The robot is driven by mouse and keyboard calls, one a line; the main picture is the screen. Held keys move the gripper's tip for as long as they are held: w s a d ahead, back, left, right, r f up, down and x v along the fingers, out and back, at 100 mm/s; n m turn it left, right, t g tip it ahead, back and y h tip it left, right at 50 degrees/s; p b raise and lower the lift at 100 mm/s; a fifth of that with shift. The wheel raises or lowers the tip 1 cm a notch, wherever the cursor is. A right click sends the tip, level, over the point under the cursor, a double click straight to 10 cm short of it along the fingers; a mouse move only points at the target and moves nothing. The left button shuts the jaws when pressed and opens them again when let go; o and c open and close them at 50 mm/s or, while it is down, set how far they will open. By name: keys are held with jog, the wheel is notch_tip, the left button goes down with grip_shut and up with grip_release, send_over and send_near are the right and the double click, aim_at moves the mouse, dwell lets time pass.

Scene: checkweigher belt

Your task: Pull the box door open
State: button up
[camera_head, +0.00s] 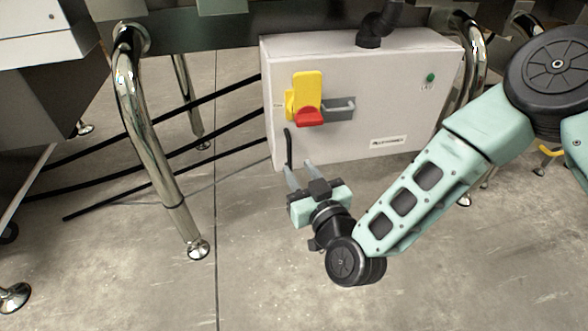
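A light grey box (385,110) hangs under the machine frame, and its front door looks shut. A yellow rotary switch with a red tip (308,98) sits at the door's upper left, beside a grey latch or handle (342,107).
A green lamp (430,77) is at the door's upper right. A black pipe (378,25) enters the box top. A shiny metal leg (150,140) stands to the left, with black cables (165,152) behind it. The floor (260,270) in front is clear.

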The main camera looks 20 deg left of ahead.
aim_at(290, 157)
jog(key=shift+b+x, duration=0.55)
jog(key=shift+x, duration=1.3)
grip_shut()
jog(key=shift+s+d, duration=0.1)
jog(key=shift+s, duration=0.05)
